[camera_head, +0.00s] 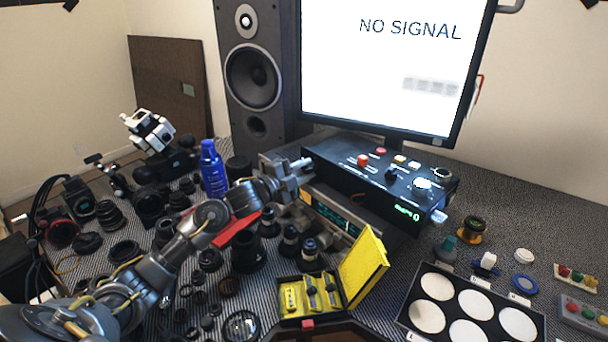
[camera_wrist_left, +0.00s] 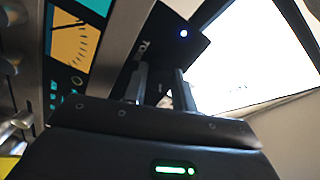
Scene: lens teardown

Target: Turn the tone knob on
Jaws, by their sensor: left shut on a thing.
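My left gripper (camera_head: 303,174) is at the left end of a black control box (camera_head: 340,162) below the monitor. The gripper is shut on the tone knob there. The knob itself is mostly hidden by the fingers, so its angle cannot be read. My right gripper is not in view.
A receiver with a teal dial (camera_head: 332,215) stands close under the gripper. A blue bottle (camera_head: 213,170), several lenses and an open yellow case (camera_head: 362,268) crowd the bench nearby. The monitor (camera_head: 390,60) reads "NO SIGNAL". A speaker (camera_head: 252,75) stands behind.

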